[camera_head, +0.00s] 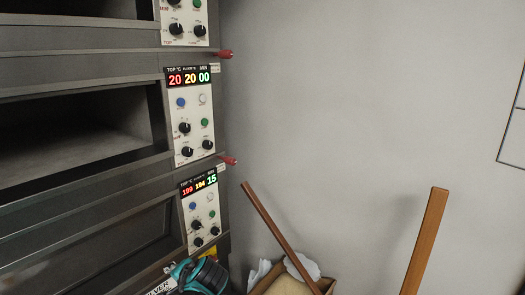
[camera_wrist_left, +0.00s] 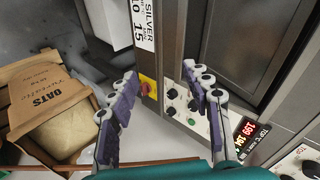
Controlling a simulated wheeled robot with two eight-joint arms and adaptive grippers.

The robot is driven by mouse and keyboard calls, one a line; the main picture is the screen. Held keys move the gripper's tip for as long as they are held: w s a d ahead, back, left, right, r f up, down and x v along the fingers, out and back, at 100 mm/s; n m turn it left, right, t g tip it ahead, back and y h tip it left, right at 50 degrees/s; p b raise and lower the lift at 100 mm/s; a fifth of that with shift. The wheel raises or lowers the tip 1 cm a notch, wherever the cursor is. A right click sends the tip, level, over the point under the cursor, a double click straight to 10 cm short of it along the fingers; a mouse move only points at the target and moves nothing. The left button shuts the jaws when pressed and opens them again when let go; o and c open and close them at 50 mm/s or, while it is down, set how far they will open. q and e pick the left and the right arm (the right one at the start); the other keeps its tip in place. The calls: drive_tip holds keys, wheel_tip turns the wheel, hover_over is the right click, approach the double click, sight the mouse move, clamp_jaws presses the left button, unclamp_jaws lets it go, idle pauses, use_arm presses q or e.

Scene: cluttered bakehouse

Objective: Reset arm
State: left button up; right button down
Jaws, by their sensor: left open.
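My left gripper (camera_wrist_left: 163,84) is open in the left wrist view, its two purple-padded fingers spread apart with nothing between them. It is in front of the oven's control panel and the dark oven front beyond. In the head view a teal and black part of my left arm shows at the bottom, near the oven's lower corner; the fingers cannot be made out there. My right gripper is in neither view.
A stacked deck oven (camera_head: 75,150) with lit control panels (camera_head: 190,118) and red handles fills the left. Wooden poles (camera_head: 427,240) rise at the lower right.

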use_arm(q)
drive_tip(key=s+d+f+n+h, duration=0.2)
drive_tip(key=s+n+h, duration=0.1)
drive_tip(key=s, duration=0.7)
drive_tip(key=s+d+f+n+h, duration=0.3)
drive_tip(key=s, duration=0.7)
drive_tip(key=shift+s+d+f+h, duration=0.3)
